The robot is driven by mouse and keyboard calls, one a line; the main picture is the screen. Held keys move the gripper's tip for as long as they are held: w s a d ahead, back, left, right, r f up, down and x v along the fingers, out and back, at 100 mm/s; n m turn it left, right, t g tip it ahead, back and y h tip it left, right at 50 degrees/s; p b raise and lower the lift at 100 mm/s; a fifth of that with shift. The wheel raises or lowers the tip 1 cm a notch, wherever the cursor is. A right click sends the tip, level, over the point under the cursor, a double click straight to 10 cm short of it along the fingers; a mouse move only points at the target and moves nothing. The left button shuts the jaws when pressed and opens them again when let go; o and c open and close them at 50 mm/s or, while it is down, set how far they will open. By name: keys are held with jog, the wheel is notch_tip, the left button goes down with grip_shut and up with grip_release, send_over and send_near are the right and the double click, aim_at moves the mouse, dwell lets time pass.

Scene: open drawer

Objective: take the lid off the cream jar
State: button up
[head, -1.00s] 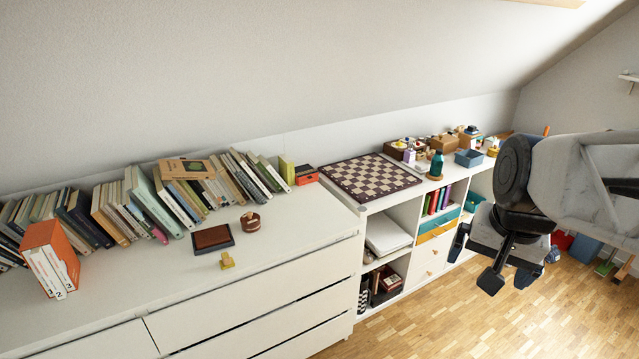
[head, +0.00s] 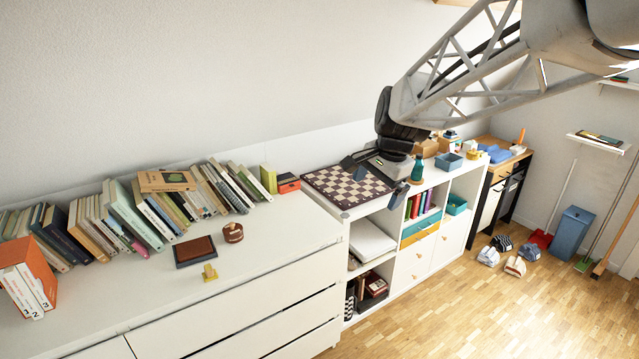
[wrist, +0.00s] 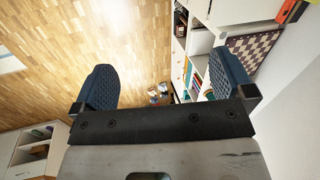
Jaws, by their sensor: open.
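I cannot make out the cream jar for certain. A small round brown pot with a pale band (head: 233,232) stands on the white dresser in the head view, but I cannot tell whether it is the jar. My gripper (head: 371,182) is over the chessboard on the low shelf unit, with its fingers apart and nothing between them. In the wrist view my gripper (wrist: 165,75) also shows two spread blue fingers, with floor and the shelf front far beyond. My gripper hides part of the shelf top behind it.
A chessboard (head: 330,188), teal bottle (head: 417,170) and blue box (head: 448,161) are on the shelf unit. A brown tray (head: 195,251), yellow piece (head: 210,272) and row of books (head: 122,212) are on the dresser (head: 110,298). The dresser's front top is mostly clear.

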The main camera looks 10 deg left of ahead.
jog(key=w+a+f+m, duration=0.3)
jog(key=w+a+f, duration=0.1)
jog(key=w+a, duration=0.6)
jog(key=m+g+y, duration=0.2)
jog(key=m, duration=0.5)
send_near(232, 224)
jog(key=shift+x, duration=0.95)
jog(key=shift+w+a+f, duration=0.1)
jog(key=shift+a+f, duration=0.05)
jog(key=shift+f, duration=0.1)
jog(key=shift+f, duration=0.1)
jog(key=shift+x, duration=1.2)
jog(key=shift+x, duration=2.6)
jog(key=shift+a, duration=0.1)
